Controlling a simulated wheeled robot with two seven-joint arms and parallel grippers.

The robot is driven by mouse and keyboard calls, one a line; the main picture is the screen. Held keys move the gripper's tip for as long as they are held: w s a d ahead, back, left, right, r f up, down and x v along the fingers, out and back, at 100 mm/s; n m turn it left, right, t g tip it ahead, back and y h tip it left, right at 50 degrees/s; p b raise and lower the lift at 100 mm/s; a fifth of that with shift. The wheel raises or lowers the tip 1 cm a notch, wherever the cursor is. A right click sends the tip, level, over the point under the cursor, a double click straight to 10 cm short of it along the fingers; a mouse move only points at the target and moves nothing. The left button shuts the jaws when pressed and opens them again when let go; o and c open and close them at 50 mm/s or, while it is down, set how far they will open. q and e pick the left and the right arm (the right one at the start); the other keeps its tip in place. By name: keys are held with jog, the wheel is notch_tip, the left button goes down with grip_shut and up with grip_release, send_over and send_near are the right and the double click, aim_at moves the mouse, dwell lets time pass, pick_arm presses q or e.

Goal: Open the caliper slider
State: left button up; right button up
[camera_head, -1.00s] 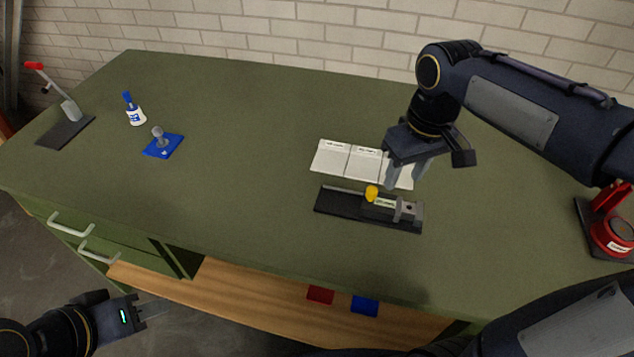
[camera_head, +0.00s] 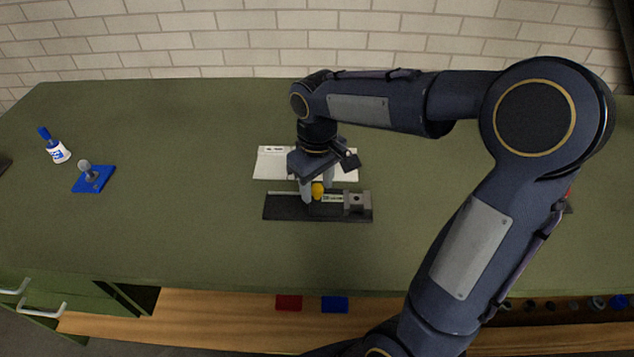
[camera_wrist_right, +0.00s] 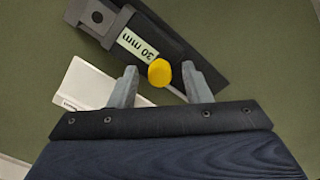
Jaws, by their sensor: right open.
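The caliper (camera_head: 285,206) is a dark flat base lying on the green bench, with a grey block (camera_head: 358,201) at its right end, a pale label and a yellow knob (camera_head: 318,191). In the right wrist view the label reads 30 mm, and the yellow knob (camera_wrist_right: 160,73) shows between the finger ends. My right gripper (camera_head: 312,194) is open above the caliper, its fingers on either side of the knob. In the wrist view a gap shows between each finger and the knob (camera_wrist_right: 160,85). My left gripper is out of view.
White sheets (camera_head: 270,163) lie behind the caliper. A blue plate with a grey knob (camera_head: 93,178) and a blue-capped bottle (camera_head: 56,147) stand at the left. Red (camera_head: 289,302) and blue (camera_head: 335,304) blocks sit on the wooden shelf below. The bench between is clear.

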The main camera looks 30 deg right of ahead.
grip_shut()
jog(key=shift+w+a+p, duration=0.15)
jog(key=shift+w+a, duration=0.4)
jog(key=shift+a, duration=0.3)
jog(key=shift+w+a+p, duration=0.15)
jog(key=shift+w+a, duration=0.35)
jog(key=shift+a, duration=0.35)
jog(key=shift+d, duration=0.1)
grip_release()
notch_tip(320, 180, up, 8)
